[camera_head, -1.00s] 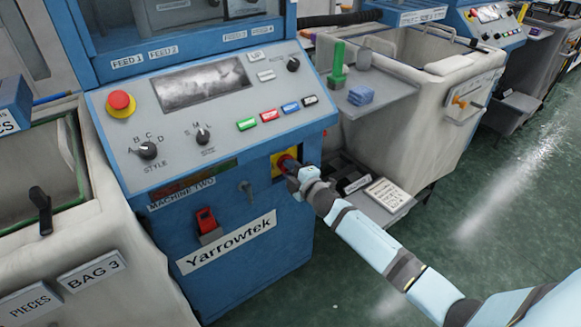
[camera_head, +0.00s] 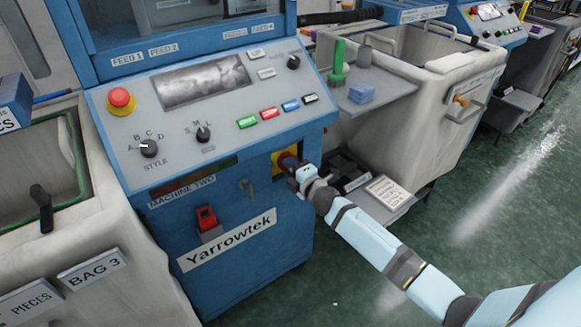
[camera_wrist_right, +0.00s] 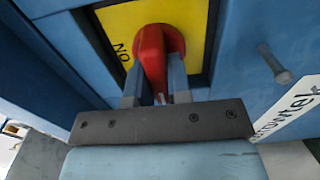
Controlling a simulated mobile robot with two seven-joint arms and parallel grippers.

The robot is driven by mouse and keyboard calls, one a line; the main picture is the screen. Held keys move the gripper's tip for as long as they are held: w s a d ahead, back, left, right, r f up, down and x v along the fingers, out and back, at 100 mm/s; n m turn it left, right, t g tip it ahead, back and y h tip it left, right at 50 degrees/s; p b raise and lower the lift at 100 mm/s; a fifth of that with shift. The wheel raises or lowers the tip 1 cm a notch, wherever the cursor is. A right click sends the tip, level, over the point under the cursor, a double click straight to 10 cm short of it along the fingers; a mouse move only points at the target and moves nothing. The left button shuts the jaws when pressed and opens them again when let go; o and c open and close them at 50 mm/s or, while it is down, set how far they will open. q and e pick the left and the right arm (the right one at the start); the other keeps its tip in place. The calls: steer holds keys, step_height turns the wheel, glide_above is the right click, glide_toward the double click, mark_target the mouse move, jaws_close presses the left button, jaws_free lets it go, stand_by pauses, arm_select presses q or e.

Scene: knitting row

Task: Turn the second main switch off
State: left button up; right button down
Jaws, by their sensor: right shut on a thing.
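The main switch is a red rotary handle (camera_wrist_right: 151,55) on a yellow plate (camera_wrist_right: 122,24), set in the blue front of the machine labelled "MACHINE TWO". In the right wrist view the letters "NO" show on the plate left of the handle. Other lettering is hidden. My left gripper is not in view.
A grey peg (camera_head: 246,188) and a red switch (camera_head: 206,218) stick out of the front left of the main switch. Above is a sloped control panel (camera_head: 210,165) with knobs and coloured buttons. A grey side shelf (camera_head: 384,88) and a bin (camera_head: 435,105) stand to the right.

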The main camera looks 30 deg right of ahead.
steer(key=c, duration=1.1)
jaws_free()
steer(key=shift+o, duration=0.2)
arm_select(q)
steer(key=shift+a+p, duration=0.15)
steer(key=shift+p, duration=0.55)
arm_select(e)
steer(key=s+d, duration=0.2)
steer(key=s, duration=1.1)
steer(key=shift+s, duration=0.35)
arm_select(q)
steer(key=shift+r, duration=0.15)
